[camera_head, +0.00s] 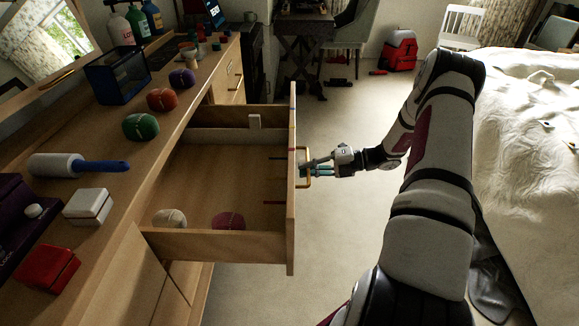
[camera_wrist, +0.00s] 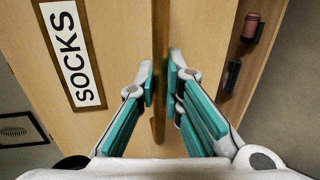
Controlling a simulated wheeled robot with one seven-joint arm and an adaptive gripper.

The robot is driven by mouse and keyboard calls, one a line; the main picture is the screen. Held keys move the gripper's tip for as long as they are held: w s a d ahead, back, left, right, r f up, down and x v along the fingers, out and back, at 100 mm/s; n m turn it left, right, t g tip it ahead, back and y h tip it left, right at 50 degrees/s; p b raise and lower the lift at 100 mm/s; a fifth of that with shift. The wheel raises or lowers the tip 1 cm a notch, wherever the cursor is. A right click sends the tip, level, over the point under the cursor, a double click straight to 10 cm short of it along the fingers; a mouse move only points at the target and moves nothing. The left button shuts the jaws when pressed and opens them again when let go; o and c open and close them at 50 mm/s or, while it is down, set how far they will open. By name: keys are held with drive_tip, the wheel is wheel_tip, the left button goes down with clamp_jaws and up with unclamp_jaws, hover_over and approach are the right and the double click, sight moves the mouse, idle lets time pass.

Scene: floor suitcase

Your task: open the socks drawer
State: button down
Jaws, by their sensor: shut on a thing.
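The socks drawer (camera_head: 292,215) is pulled well out from the wooden dresser, so its inside shows in the head view. A white bundle (camera_head: 169,218) and a dark red bundle (camera_head: 228,221) lie at its near end. Its front bears a label reading SOCKS (camera_wrist: 74,54) in the wrist view. My gripper (camera_head: 308,168) is at the outer side of the drawer front, shut on the brass-coloured handle (camera_head: 304,181). In the wrist view my gripper's fingers (camera_wrist: 160,85) stand on either side of the handle bar (camera_wrist: 159,122).
The dresser top (camera_head: 110,175) holds several rolled bundles, a lint roller (camera_head: 78,164), a blue box (camera_head: 117,75), a white box (camera_head: 88,207) and a red box (camera_head: 47,268). A bed (camera_head: 525,150) stands on the right.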

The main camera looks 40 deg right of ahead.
drive_tip(key=shift+f+v, duration=0.2)
drive_tip(key=shift+v, duration=0.85)
drive_tip(key=c, duration=1.7)
unclamp_jaws()
drive_tip(key=v, duration=1.2)
drive_tip(key=shift+d, duration=0.1)
drive_tip(key=shift+f, duration=0.1)
